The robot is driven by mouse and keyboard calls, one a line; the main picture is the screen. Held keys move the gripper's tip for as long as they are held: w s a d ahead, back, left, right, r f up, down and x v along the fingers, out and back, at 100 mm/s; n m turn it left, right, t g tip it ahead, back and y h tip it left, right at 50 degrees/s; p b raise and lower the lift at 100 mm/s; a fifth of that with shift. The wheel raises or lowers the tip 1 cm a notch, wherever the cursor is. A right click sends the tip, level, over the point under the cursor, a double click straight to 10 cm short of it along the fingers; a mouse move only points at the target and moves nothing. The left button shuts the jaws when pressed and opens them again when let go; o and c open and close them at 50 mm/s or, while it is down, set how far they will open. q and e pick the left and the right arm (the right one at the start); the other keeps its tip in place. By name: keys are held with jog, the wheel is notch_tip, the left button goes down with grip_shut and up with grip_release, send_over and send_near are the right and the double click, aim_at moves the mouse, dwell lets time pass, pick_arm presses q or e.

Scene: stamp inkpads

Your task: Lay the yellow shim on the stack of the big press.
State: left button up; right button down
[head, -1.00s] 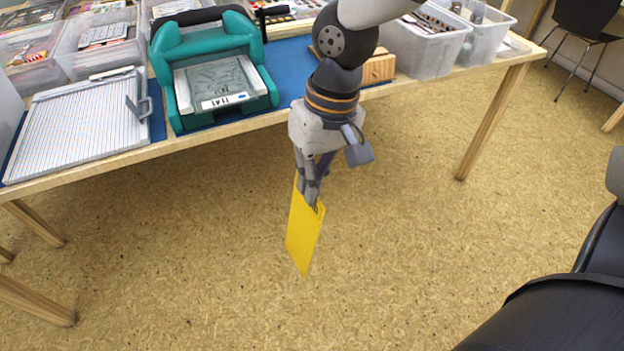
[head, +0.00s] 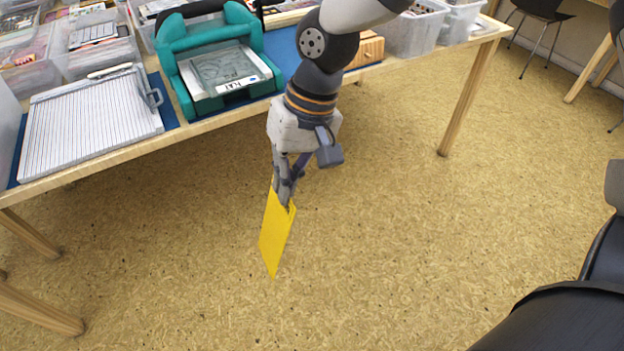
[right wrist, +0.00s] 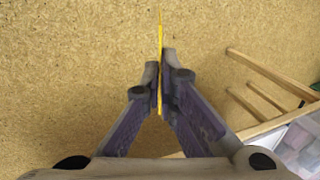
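The yellow shim (head: 276,236) is a thin flat sheet hanging near upright over the open floor, in front of the table. My right gripper (head: 287,195) is shut on its upper edge. In the right wrist view the shim (right wrist: 161,40) shows edge-on between the two fingertips of the right gripper (right wrist: 160,85). The big press (head: 215,55) is teal and stands on the table at the upper left. A grey stack with a white label (head: 228,70) lies in it, under the raised teal frame. My left gripper is in neither current view.
A ridged white board (head: 90,125) with a grey clip lies left of the press. Clear bins (head: 415,35) and a wooden block (head: 368,48) stand to the right. The table's front edge (head: 120,165) lies between the shim and the press. A black chair (head: 560,310) is at lower right.

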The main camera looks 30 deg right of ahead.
jog(key=w+a+r+m+t+y+b, duration=0.2)
jog(key=w+a+m+t+y, duration=0.45)
jog(key=w, duration=0.85)
pick_arm(q)
jog(key=s+f+g+b, duration=0.1)
jog(key=s+f+g, duration=0.1)
jog(key=s+f, duration=0.2)
jog(key=shift+s+f+b, duration=0.3)
jog(key=shift+s+f, duration=0.1)
jog(key=shift+s, duration=0.1)
pick_arm(e)
jog(key=w+d+r+m+t+h, duration=0.4)
jog(key=w+d+m+t+h, duration=0.5)
jog(key=m+t, duration=0.1)
jog(key=shift+d+t, duration=0.35)
jog(key=shift+t, duration=0.3)
jog(key=shift+r+m, duration=0.1)
jog(key=shift+m, duration=0.15)
pick_arm(q)
jog(key=shift+s+f, duration=0.2)
jog(key=shift+f, duration=0.05)
pick_arm(e)
jog(key=shift+f, duration=0.75)
